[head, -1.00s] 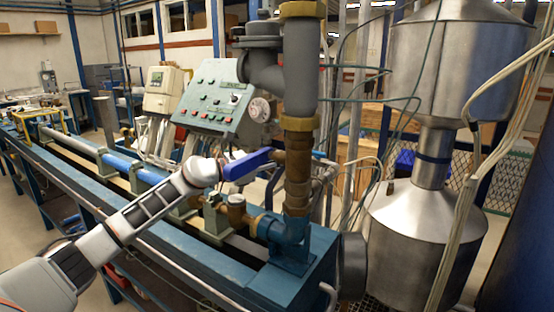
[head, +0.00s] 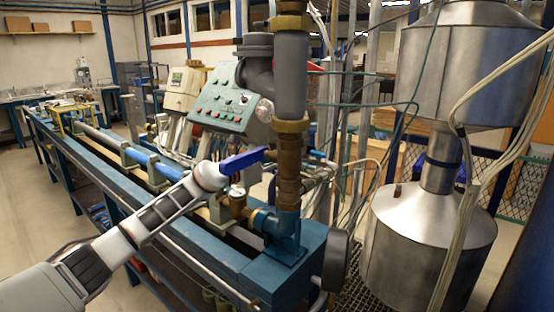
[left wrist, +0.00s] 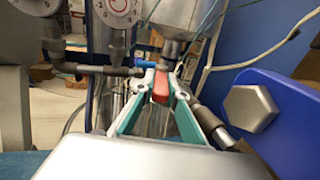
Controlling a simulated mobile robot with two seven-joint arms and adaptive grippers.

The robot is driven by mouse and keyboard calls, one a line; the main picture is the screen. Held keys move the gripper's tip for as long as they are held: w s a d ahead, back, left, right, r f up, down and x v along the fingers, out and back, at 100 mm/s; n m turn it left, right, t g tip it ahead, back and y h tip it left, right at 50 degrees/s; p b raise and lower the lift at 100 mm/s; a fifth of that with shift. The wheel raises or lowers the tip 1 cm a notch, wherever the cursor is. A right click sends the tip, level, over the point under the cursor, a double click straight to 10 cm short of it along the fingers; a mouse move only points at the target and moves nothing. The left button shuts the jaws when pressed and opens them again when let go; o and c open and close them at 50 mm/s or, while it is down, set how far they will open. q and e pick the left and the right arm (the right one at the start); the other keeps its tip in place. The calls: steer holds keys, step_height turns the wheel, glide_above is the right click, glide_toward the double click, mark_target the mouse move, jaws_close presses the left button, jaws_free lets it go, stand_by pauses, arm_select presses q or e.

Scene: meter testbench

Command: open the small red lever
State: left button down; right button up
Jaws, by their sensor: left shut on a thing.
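The small red lever (left wrist: 160,86) shows in the left wrist view, between the fingertips of my left gripper (left wrist: 161,80). The teal-sided fingers are closed in on it from both sides. In the head view my left arm reaches in from the lower left. Its white wrist (head: 211,176) ends at the near end of a large blue lever (head: 243,162). There my fingers and the red lever are hidden. The blue lever also fills the right side of the left wrist view (left wrist: 285,110), with a big hex bolt. My right gripper is not in view.
A vertical pipe (head: 291,80) with brass fittings stands just right of the blue lever. A control box (head: 226,102) with buttons is behind. The long blue bench (head: 200,255) runs below my arm. Large metal tanks (head: 425,230) stand at the right.

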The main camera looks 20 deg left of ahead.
arm_select(q)
steer(key=shift+d, duration=0.15)
stand_by(0.5)
steer(key=c, duration=2)
jaws_free()
steer(key=shift+s+a, duration=0.3)
steer(key=v, duration=1.1)
steer(key=shift+s+d, duration=0.1)
steer(key=shift+s, duration=0.1)
